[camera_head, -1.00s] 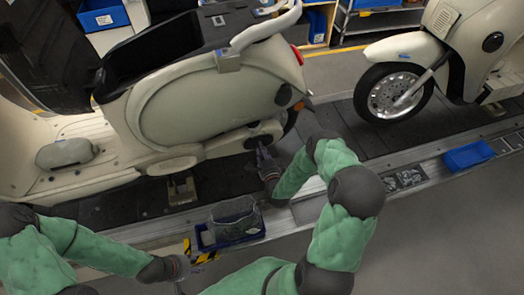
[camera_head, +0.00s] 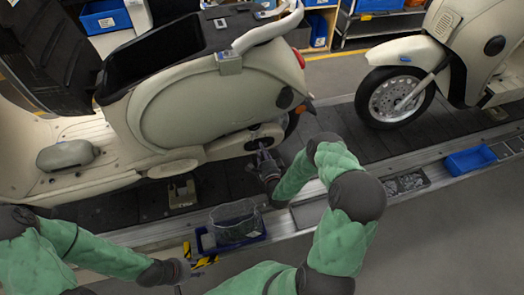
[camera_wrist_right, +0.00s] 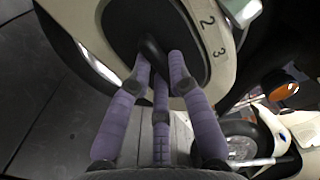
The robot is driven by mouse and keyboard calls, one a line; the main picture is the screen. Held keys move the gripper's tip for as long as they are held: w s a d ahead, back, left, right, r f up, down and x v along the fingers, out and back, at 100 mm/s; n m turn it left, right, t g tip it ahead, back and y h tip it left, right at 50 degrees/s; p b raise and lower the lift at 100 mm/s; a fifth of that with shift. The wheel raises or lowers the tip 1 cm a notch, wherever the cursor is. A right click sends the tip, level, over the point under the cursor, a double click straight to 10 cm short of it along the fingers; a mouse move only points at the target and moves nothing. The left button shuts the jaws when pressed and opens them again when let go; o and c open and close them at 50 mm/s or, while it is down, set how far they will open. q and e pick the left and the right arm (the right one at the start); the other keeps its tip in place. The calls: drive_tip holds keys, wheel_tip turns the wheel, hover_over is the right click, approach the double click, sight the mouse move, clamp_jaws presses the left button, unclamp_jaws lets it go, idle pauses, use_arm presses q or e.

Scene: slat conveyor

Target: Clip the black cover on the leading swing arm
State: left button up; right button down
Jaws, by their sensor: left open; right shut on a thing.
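The cream swing arm (camera_head: 232,146) runs along the lower rear of the left scooter. The black cover (camera_wrist_right: 122,22) is a dark oval with a raised grip, lying against the cream end of the swing arm (camera_wrist_right: 222,62) in the right wrist view. I cannot tell whether it is fully seated. My right gripper (camera_head: 262,153) is shut on the cover's grip; its purple fingers (camera_wrist_right: 160,75) surround the grip in the wrist view. My left gripper (camera_head: 184,270) is open and empty, low in the head view, away from the scooter.
A blue bin (camera_head: 205,243) with a clear bag stands on the conveyor's near edge. A blue tray (camera_head: 468,161) lies further right on that edge. A second scooter's front wheel (camera_head: 394,97) stands to the right. Grey floor is free at the lower right.

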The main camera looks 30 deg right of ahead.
drive_tip(key=shift+w, duration=0.1)
idle(0.3)
drive_tip(key=c, duration=1.1)
unclamp_jaws()
drive_tip(key=v, duration=1.2)
